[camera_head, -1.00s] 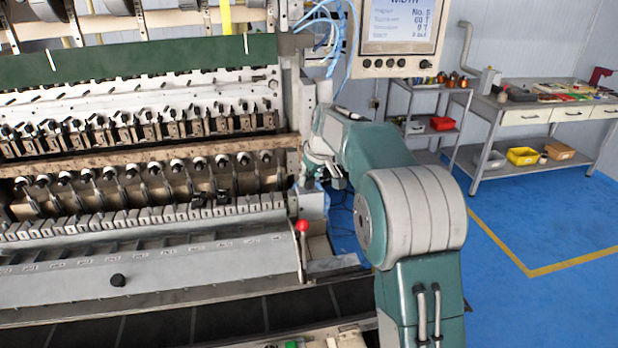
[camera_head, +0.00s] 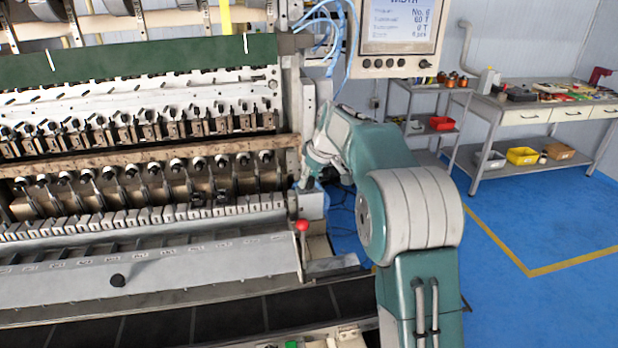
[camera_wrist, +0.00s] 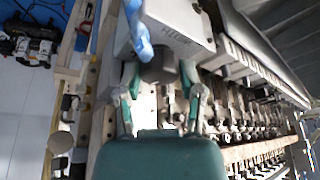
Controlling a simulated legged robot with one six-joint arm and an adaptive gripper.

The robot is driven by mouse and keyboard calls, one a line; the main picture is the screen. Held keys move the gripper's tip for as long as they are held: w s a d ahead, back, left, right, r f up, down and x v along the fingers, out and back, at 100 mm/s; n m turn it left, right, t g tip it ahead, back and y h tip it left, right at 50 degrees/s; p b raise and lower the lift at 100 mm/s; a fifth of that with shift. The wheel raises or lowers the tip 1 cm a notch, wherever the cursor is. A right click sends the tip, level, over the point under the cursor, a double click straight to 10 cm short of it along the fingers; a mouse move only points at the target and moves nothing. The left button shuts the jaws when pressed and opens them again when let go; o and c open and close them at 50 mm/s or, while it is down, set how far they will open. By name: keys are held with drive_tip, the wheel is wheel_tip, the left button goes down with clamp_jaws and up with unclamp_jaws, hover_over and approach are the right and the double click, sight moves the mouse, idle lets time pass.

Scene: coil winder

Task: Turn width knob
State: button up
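In the wrist view a dark round knob (camera_wrist: 159,68) sticks out below a pale box face with hand-written-looking lettering, too blurred to read surely; I take it for the width knob. My gripper (camera_wrist: 159,80) has its two green-padded fingers on either side of the knob, with small gaps seeming to show, so it looks open around it. In the head view my wrist is bent down at the right end of the winder (camera_head: 312,206); the fingertips and this knob cannot be made out there.
A control panel (camera_head: 398,50) with a lit screen and several small knobs stands above my arm. Blue cables (camera_head: 335,45) hang nearby, and a blue one crosses beside the knob (camera_wrist: 141,38). A red-topped lever (camera_head: 302,226) stands below my wrist. Blue floor (camera_head: 540,225) is clear at right.

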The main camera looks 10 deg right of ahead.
drive_tip(key=o, duration=0.3)
drive_tip(key=shift+f, duration=0.3)
drive_tip(key=shift+r, duration=0.25)
drive_tip(key=v, duration=1.1)
drive_tip(key=shift+r, duration=0.3)
drive_tip(key=shift+s+r, duration=0.1)
drive_tip(key=shift+s, duration=0.05)
drive_tip(key=s+a+r+m+t+h, duration=0.1)
drive_tip(key=s+m, duration=0.1)
drive_tip(key=s, duration=0.8)
drive_tip(key=s+a+r+m+h, duration=0.1)
drive_tip(key=s+a+m, duration=0.1)
drive_tip(key=s, duration=0.9)
drive_tip(key=s+f+m, duration=0.1)
drive_tip(key=s+f, duration=0.4)
drive_tip(key=s, duration=0.3)
drive_tip(key=s+f+m+t, duration=0.1)
drive_tip(key=s+f+m, duration=0.1)
drive_tip(key=s+f, duration=0.3)
drive_tip(key=s, duration=0.3)
drive_tip(key=shift+s+m+h, duration=0.3)
drive_tip(key=shift+s+h, duration=0.05)
drive_tip(key=shift+h, duration=0.05)
